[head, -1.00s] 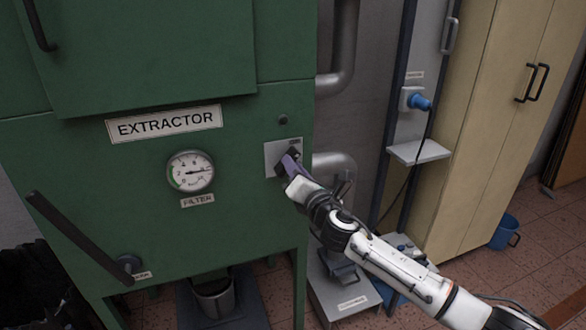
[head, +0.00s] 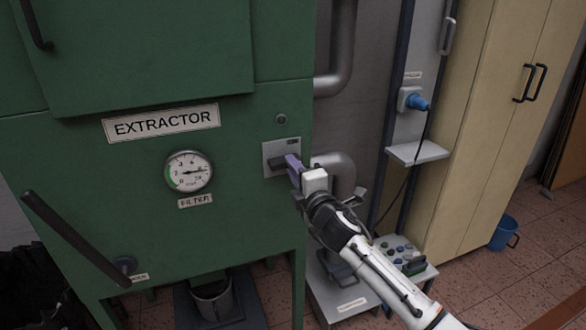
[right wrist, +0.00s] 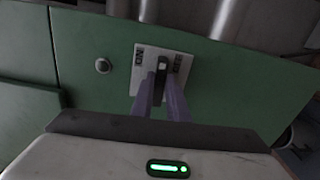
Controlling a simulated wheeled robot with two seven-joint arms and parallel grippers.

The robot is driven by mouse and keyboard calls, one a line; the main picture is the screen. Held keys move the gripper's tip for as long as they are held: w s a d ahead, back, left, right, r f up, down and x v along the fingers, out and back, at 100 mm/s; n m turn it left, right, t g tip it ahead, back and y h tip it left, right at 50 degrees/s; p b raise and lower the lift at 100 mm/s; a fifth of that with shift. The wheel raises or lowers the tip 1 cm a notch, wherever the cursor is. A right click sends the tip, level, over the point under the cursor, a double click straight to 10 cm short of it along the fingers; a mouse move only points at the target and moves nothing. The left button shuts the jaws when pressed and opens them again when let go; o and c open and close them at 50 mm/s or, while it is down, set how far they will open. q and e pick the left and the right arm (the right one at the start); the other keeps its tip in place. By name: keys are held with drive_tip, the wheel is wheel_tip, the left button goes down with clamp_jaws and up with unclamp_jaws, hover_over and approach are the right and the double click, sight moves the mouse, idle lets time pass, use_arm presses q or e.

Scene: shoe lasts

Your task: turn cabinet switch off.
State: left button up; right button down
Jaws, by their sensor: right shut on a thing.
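The switch plate (head: 270,157) is a grey square on the front of the green extractor cabinet (head: 90,170), near its right edge. Its black knob (head: 279,164) lies about level in the head view. My right gripper (head: 292,164) is at the plate, its purple fingers shut on the knob. In the right wrist view, the fingers (right wrist: 161,86) stand on both sides of the black knob (right wrist: 162,66), over the light plate (right wrist: 145,63). Small labels sit on the plate to either side of the knob; I cannot read them surely. My left gripper is not in view.
A round lamp (head: 281,119) sits above the plate. A filter gauge (head: 188,172) and a long black lever (head: 75,238) are further left. Grey pipes (head: 336,165) run close right of the cabinet. A beige cupboard (head: 490,120) stands at the right.

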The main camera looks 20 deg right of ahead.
drive_tip(key=shift+m, duration=0.4)
drive_tip(key=c, duration=1.7)
unclamp_jaws()
drive_tip(key=shift+d, duration=0.1)
drive_tip(key=shift+s, duration=0.1)
drive_tip(key=s, duration=1)
drive_tip(key=shift+d, duration=0.15)
